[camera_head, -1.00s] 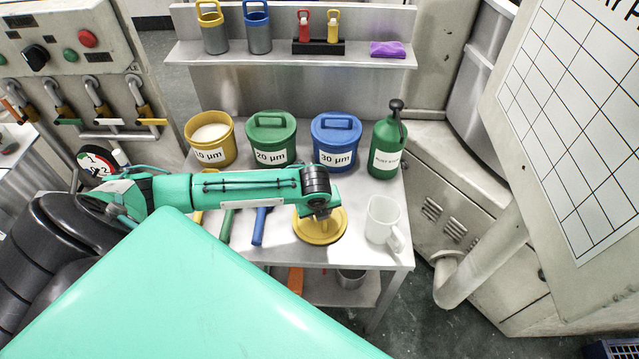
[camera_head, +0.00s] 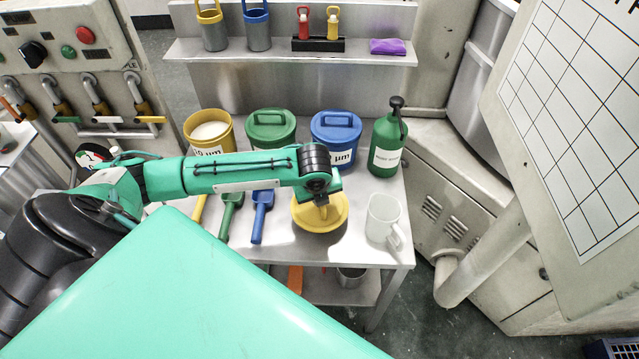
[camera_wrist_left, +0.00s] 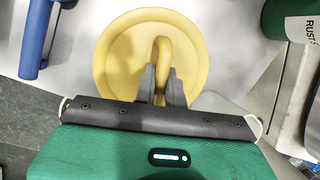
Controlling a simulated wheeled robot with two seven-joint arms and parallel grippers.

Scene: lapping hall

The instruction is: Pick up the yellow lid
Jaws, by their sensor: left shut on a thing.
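The round yellow lid (camera_head: 318,222) hangs at the front of the steel table, between the blue scoop and the clear jug. It appears slightly above the tabletop. My left gripper (camera_head: 322,204) reaches over it from the left and is shut on its raised handle. In the left wrist view the lid (camera_wrist_left: 115,62) lies across the two dark fingers, and my left gripper (camera_wrist_left: 162,82) pinches the handle bar. The yellow tub (camera_head: 189,128), labelled 10 µm, stands uncovered at the back left with pale powder in it. My right gripper is not in view.
A green lidded tub (camera_head: 270,128), a blue lidded tub (camera_head: 336,128) and a green bottle (camera_head: 385,145) stand along the back. A green scoop (camera_head: 231,215) and a blue scoop (camera_head: 261,215) lie left of the lid. A clear jug (camera_head: 382,218) stands close on the right.

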